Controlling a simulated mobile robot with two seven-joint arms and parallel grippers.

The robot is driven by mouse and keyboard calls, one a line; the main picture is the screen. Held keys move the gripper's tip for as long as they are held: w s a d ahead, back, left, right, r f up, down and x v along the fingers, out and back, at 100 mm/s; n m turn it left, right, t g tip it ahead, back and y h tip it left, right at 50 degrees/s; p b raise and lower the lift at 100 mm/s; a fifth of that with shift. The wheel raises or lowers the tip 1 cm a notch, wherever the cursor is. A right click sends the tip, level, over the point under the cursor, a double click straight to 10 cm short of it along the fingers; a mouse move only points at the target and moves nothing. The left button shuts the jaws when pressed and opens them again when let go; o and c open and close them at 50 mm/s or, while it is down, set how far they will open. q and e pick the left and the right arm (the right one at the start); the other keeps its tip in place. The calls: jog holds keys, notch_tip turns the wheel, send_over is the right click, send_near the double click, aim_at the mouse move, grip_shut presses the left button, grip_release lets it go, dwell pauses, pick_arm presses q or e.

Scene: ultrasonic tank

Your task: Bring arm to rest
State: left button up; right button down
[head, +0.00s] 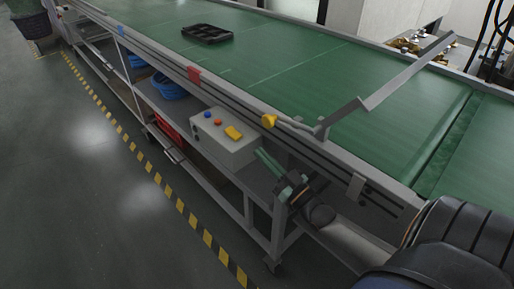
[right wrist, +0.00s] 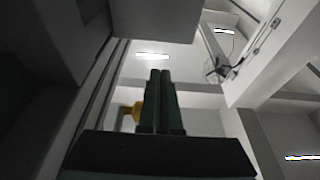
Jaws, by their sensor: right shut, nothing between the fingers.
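My right gripper (head: 266,158) shows in the head view at the front side of the conveyor, just right of the grey control box. Its green fingers are closed together and hold nothing. In the right wrist view the two dark green fingers (right wrist: 160,100) lie side by side and point up towards the ceiling and lamps. My right arm comes in from the lower right of the head view. My left gripper is in neither view.
The green conveyor belt (head: 290,60) runs across the head view, with a black tray (head: 207,34) on it. A bent metal bar (head: 390,87) stands over the belt. Floor at left is clear.

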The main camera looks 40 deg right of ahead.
dwell(0.6)
jog(key=s+a+f+n+g+p, duration=0.1)
jog(key=s+a+f+g+p, duration=0.6)
jog(key=s+a+f+g, duration=0.5)
jog(key=s+a+f, duration=0.3)
jog(key=s+a, duration=0.2)
jog(key=a, duration=0.1)
jog(key=shift+a+y, duration=0.3)
